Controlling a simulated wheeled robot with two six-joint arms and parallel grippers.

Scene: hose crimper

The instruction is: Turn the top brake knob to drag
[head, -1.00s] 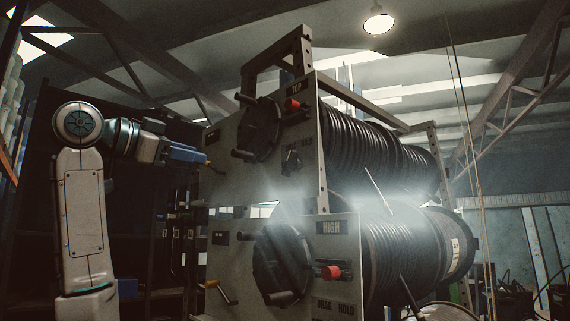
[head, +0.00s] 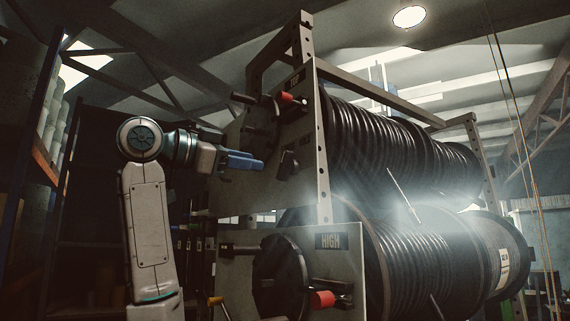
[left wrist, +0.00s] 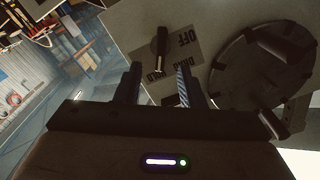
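The top brake knob (head: 288,165) is a small dark lever on the upper grey side panel (head: 308,150). In the left wrist view the knob (left wrist: 162,45) is a dark bar beside a label plate (left wrist: 185,48) reading OFF, DRAG and HOLD. I cannot tell for sure which word it points to. My left gripper (head: 258,161), with blue fingers, is left of the knob in the head view. In the left wrist view the left gripper (left wrist: 158,80) is open and empty, its fingertips short of the knob and either side of its line. My right gripper is out of view.
The upper crank disc (head: 262,122) is close to the knob and also shows in the left wrist view (left wrist: 262,65). A red knob (head: 287,97) sits above. Below are the lower panel's disc (head: 280,275) and red knob (head: 322,299). Hose reels (head: 385,145) fill the right.

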